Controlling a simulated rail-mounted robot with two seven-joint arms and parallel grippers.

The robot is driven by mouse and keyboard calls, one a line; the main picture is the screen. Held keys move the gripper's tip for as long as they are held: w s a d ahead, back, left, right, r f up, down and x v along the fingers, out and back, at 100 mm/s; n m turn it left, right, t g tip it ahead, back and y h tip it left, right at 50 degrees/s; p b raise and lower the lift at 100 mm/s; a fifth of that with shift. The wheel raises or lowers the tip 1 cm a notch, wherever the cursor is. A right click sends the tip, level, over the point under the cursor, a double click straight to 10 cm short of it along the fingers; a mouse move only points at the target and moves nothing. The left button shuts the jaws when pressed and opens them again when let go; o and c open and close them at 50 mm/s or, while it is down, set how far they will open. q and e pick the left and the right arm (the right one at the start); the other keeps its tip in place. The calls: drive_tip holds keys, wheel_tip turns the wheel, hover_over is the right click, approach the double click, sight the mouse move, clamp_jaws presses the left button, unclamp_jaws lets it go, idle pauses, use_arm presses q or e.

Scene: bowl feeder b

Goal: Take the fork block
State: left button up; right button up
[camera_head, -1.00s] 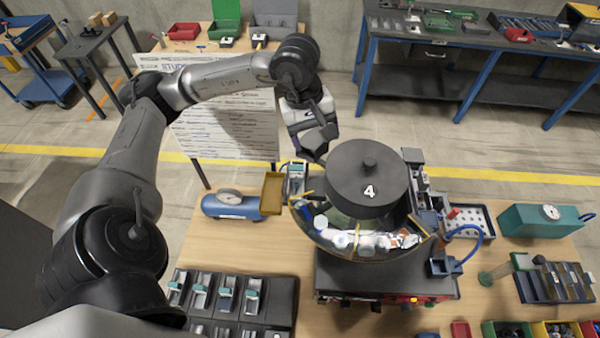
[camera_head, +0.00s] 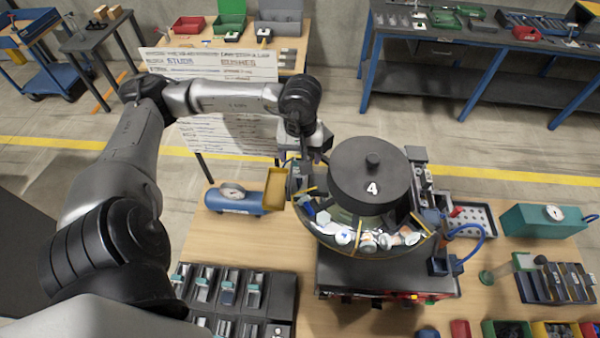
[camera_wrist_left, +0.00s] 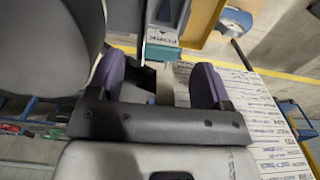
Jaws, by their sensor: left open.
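The fork block (camera_wrist_left: 163,50) shows in the left wrist view, grey and teal with a "FORK" label. It lies just ahead of my left gripper (camera_wrist_left: 160,82), roughly in line with the gap between the two fingers. The fingers are apart and nothing is held between them. In the head view my left gripper (camera_head: 306,160) points down at the left rim of the bowl feeder, by the yellow tray. There the gripper mostly hides the block. My right gripper is not in view.
The round black feeder hopper marked 4 (camera_head: 368,170) stands close to the right of the gripper. A yellow tray (camera_head: 276,190) and blue gauge cylinder (camera_head: 235,200) are on its left. A black rack of several blocks (camera_head: 285,290) sits at the front left.

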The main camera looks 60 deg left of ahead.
use_arm(q)
drive_tip(key=shift+s+d+f+p, duration=0.15)
drive_tip(key=shift+f+p, duration=0.8)
drive_tip(key=shift+f, duration=1.8)
drive_tip(key=shift+c, duration=0.3)
drive_tip(key=c, duration=1.1)
